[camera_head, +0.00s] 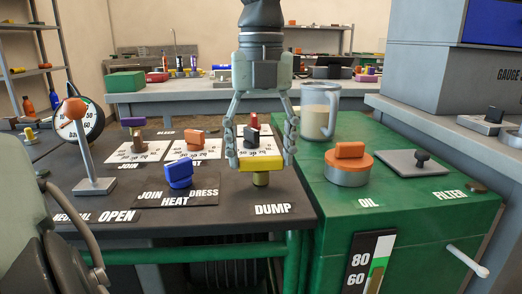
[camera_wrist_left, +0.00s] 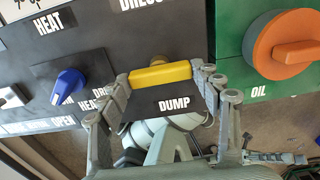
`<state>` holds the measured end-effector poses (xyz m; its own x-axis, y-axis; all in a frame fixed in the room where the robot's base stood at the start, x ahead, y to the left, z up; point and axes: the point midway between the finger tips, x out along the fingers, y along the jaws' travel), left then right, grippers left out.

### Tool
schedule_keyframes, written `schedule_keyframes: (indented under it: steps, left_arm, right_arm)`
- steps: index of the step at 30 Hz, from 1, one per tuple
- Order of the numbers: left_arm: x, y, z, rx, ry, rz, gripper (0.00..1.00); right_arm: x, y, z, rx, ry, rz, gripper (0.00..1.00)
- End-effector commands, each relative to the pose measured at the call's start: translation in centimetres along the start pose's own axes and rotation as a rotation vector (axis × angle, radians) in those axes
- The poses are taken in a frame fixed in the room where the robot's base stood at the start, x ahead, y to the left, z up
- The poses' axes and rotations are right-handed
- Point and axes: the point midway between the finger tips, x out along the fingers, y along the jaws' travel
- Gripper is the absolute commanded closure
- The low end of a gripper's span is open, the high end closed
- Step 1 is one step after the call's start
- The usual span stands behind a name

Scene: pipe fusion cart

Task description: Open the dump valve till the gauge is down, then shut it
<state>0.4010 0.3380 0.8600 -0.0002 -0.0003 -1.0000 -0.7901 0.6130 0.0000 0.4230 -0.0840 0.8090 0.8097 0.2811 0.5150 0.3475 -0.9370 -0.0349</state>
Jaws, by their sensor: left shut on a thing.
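The dump valve has a yellow bar handle (camera_head: 260,163) on a short brass-coloured stem, behind the DUMP label on the dark panel (camera_head: 225,205). The handle lies crosswise, left to right. My left gripper (camera_head: 261,157) comes down from above with a finger at each end of the handle and is shut on it. In the left wrist view the fingers also hold both ends of the yellow handle (camera_wrist_left: 160,76). A round gauge (camera_head: 91,122) with a white and green face stands at the left. The orange-knobbed lever partly covers it, and I cannot read its needle.
A blue knob (camera_head: 178,174) and an orange-knobbed lever (camera_head: 87,150) stand left of the valve. Several selector knobs on white dials are behind. On the green cabinet (camera_head: 330,215) at right are an orange oil cap (camera_head: 348,163) and a clear jug (camera_head: 319,112).

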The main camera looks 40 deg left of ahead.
Motion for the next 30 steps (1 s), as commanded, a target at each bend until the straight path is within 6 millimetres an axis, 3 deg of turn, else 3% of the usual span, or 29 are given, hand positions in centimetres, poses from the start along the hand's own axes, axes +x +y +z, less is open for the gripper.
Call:
schedule_keyframes:
  steps: [4, 5, 10, 22, 30]
  left_arm:
    - [-0.1, 0.0, 0.1, -0.004, -0.004, -0.002, 0.64]
    - [-0.1, 0.0, 0.1, -0.004, -0.004, -0.002, 0.34]
    - [-0.1, 0.0, 0.1, -0.003, -0.003, -0.001, 0.15]
    - [-0.7, 0.0, 0.1, -0.001, -0.003, -0.002, 0.15]
    - [-5.7, -0.1, 0.1, -0.003, -0.006, -0.003, 0.15]
  right_arm:
    - [0.0, 0.0, 0.0, 0.000, 0.000, 0.000, 0.60]
    - [0.0, 0.0, 0.0, 0.000, -0.001, 0.000, 0.60]
    - [0.0, 0.0, 0.0, 0.000, -0.001, 0.000, 0.60]
    - [0.0, 0.0, -0.1, -0.001, 0.000, -0.001, 0.60]
    - [0.0, 0.0, 0.0, 0.000, -0.001, 0.000, 0.60]
